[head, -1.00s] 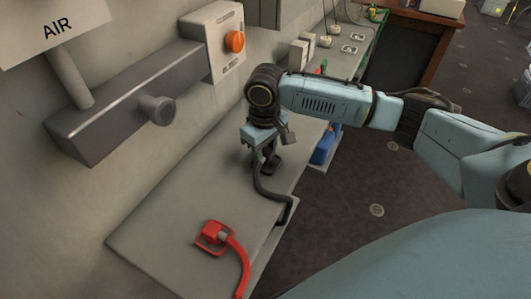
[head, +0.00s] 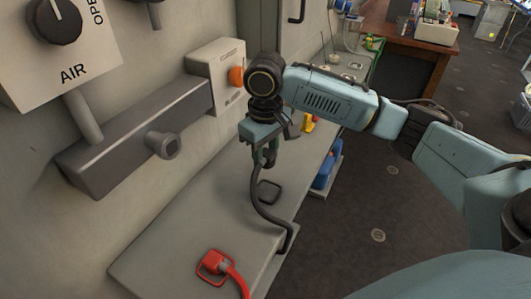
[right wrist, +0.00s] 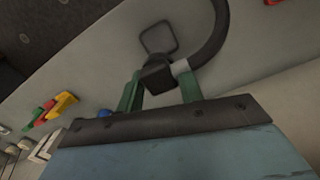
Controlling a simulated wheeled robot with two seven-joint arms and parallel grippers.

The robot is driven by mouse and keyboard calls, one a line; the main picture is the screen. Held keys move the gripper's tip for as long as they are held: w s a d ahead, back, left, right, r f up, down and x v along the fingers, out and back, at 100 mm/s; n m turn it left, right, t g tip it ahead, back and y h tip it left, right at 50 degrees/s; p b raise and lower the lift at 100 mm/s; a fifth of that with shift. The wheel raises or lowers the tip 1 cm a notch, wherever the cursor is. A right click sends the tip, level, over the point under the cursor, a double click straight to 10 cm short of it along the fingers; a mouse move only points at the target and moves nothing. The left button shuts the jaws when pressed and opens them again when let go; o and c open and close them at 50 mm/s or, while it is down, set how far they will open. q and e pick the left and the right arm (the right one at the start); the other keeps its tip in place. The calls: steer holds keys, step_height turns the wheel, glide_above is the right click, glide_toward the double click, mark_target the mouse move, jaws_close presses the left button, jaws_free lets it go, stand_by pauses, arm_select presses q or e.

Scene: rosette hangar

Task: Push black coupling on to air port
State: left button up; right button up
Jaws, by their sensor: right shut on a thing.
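The air port (head: 164,145) is a round grey stub on a dark grey manifold (head: 125,145) under the AIR panel (head: 60,65). My right gripper (head: 265,155) is shut on the black coupling (right wrist: 158,76), held between its green fingers in the right wrist view. It is above the shelf, to the right of the port and apart from it. A black hose (head: 256,200) runs from the coupling down to the shelf edge. In the head view the coupling is mostly hidden by the fingers. My left gripper is not in view.
A dark square outline (head: 269,191) lies bare on the grey shelf (head: 190,225) below the gripper. A red coupling with a red hose (head: 214,264) lies near the front. A box with an orange knob (head: 236,77) juts from the wall between gripper and manifold.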

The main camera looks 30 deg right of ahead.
steer(key=s+a+r+m+p, duration=0.2)
steer(key=a+r+p, duration=0.3)
steer(key=r+p, duration=0.4)
steer(key=shift+s+a+r+m, duration=0.3)
steer(key=shift+a+r+m, duration=0.15)
steer(key=shift+r, duration=0.4)
steer(key=shift+d, duration=0.1)
